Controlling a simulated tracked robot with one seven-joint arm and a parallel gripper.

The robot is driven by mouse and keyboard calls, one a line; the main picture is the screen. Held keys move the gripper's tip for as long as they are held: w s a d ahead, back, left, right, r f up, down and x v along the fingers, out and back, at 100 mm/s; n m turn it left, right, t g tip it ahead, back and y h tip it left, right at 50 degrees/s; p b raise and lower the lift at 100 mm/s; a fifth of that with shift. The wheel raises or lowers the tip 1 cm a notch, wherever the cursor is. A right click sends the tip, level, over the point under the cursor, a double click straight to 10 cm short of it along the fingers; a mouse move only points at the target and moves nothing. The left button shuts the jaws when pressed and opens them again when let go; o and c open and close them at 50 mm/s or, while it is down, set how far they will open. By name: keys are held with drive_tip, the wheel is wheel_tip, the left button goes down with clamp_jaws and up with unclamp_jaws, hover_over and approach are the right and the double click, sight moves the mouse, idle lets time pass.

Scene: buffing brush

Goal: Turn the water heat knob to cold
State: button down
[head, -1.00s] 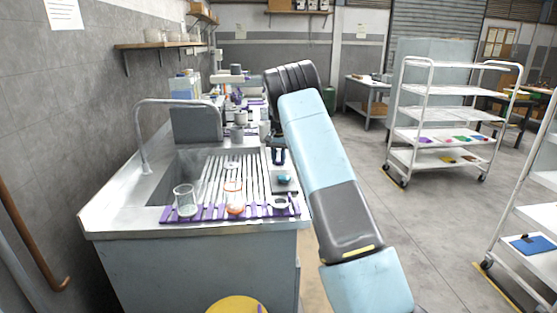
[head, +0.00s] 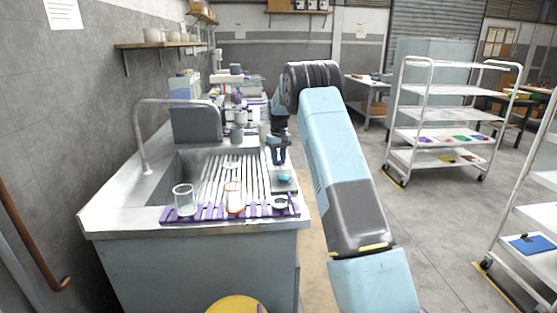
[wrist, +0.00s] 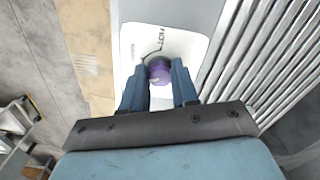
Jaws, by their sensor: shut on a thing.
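The water heat knob (wrist: 159,70) is a small round purple knob on a white plate (wrist: 190,42) marked "HOT" in the wrist view. In the head view my gripper (head: 279,162) points down over the knob. The fingers hide the knob's sides, and any cold mark cannot be made out.
A purple slatted rack (head: 213,213) at the counter's front holds a clear beaker (head: 185,198), a beaker of orange liquid (head: 234,198) and a small white dish (head: 280,202). Cups and bottles stand behind. A white shelf cart (head: 440,112) stands right; the floor between is open.

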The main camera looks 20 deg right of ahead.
sight(279, 160)
drive_tip(key=shift+n, duration=1.9)
drive_tip(key=c, duration=0.8)
unclamp_jaws()
drive_tip(key=shift+c, duration=0.2)
drive_tip(key=shift+r, duration=0.1)
wheel_tip(279, 160, up, 14)
drive_tip(key=shift+f, duration=0.25)
